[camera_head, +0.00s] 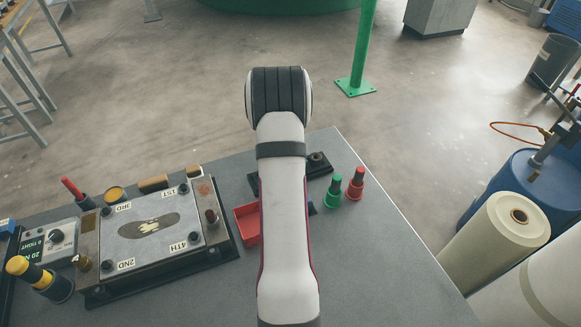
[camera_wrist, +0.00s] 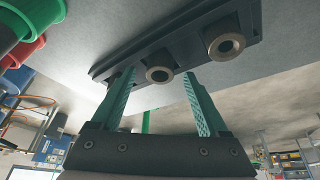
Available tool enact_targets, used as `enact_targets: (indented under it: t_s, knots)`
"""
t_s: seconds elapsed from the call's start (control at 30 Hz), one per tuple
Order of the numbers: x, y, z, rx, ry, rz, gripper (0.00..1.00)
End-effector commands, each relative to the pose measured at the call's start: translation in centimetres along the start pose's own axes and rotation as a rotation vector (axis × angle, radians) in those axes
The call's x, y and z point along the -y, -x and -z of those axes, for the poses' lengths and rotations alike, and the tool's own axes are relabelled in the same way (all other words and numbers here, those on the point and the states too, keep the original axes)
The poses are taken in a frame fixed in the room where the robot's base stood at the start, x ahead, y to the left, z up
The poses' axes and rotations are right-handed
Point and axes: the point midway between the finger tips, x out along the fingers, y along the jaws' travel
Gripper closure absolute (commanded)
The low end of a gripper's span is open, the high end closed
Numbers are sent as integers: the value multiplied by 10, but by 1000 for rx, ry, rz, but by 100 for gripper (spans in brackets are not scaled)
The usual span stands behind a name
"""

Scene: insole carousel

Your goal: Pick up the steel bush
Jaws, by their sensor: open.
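Two ring-ended bushes stand in a dark rack (camera_wrist: 120,62) in the wrist view, which looks upside down. One bush (camera_wrist: 158,74) appears between the fingertips of my gripper (camera_wrist: 160,77); the other bush (camera_wrist: 225,46) is to the right, outside the fingers. I cannot tell from their colour which is the steel one. My gripper is open, its two teal fingers apart with nothing clamped. Whether the fingers touch the near bush is not clear. In the head view my arm hides the gripper and most of the rack (camera_head: 321,178); one dark bush (camera_head: 317,158) shows at its far end.
Green (camera_head: 333,190) and red (camera_head: 355,184) capped pieces stand close right of the rack. A red tray (camera_head: 247,224) is left of my arm, beside a metal fixture plate (camera_head: 190,245) with several knobs. The table's right front area (camera_head: 390,270) is clear.

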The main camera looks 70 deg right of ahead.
Motion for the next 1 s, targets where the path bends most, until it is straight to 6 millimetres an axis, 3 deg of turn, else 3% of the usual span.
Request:
enact_targets:
  t_s: [0.27,0.7,1.0]
  knots:
    - [0,-7,0,0,1,0,22]
    - [0,-6,0,0,1,0,100]
    - [0,-6,0,-1,1,0,100]
